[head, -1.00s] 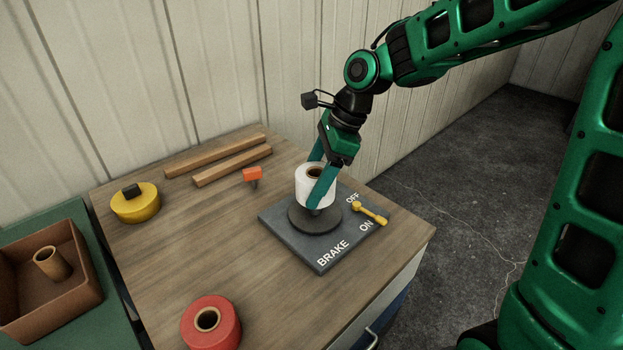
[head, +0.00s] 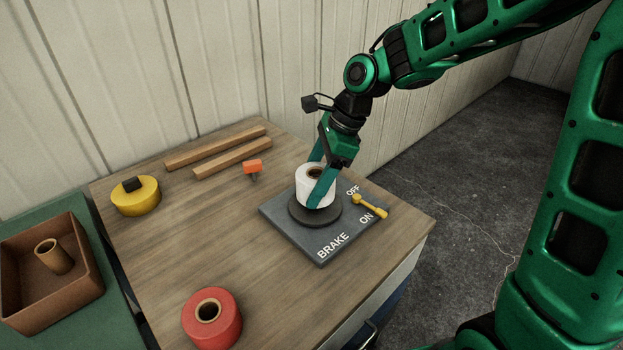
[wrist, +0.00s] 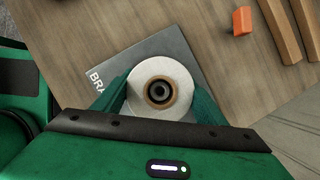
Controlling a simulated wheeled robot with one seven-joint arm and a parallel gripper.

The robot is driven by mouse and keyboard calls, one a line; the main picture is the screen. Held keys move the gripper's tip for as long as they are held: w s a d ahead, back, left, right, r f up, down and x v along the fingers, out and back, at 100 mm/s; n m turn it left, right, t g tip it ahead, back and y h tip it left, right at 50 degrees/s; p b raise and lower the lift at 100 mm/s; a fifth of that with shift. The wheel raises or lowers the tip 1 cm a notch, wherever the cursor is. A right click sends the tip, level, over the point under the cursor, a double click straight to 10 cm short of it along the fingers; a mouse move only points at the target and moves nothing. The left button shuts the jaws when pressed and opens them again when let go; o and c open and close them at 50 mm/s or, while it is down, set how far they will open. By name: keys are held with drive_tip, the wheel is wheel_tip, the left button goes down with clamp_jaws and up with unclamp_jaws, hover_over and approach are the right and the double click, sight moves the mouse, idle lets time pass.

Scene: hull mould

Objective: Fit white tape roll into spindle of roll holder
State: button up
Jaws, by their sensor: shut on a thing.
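The white tape roll (head: 309,184) is upright over the round dark base of the roll holder (head: 297,236). My gripper (head: 317,182) is shut on the roll, one finger on each side. In the wrist view the white tape roll (wrist: 150,104) shows from above between the fingers of my gripper (wrist: 160,100). The dark tip of the spindle (wrist: 159,92) shows inside its brown core. The roll's lower edge looks at or very close to the round base; whether it touches is hard to tell. The yellow brake lever (head: 370,206) lies on the plate between OFF and ON.
A red roll (head: 212,330) stands at the table's front, and a yellow roll (head: 135,203) with a black block on top at the left. An orange-headed piece (head: 252,167) and two wooden bars (head: 215,148) lie behind. A brown box (head: 75,312) holds a tube (head: 54,257).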

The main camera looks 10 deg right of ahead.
drive_tip(key=shift+f, duration=1.2)
drive_tip(key=o, duration=1.4)
drive_tip(key=v, duration=1)
drive_tip(key=shift+w+d+r, duration=0.1)
drive_tip(key=shift+d+r, duration=0.05)
drive_tip(key=shift+r, duration=0.2)
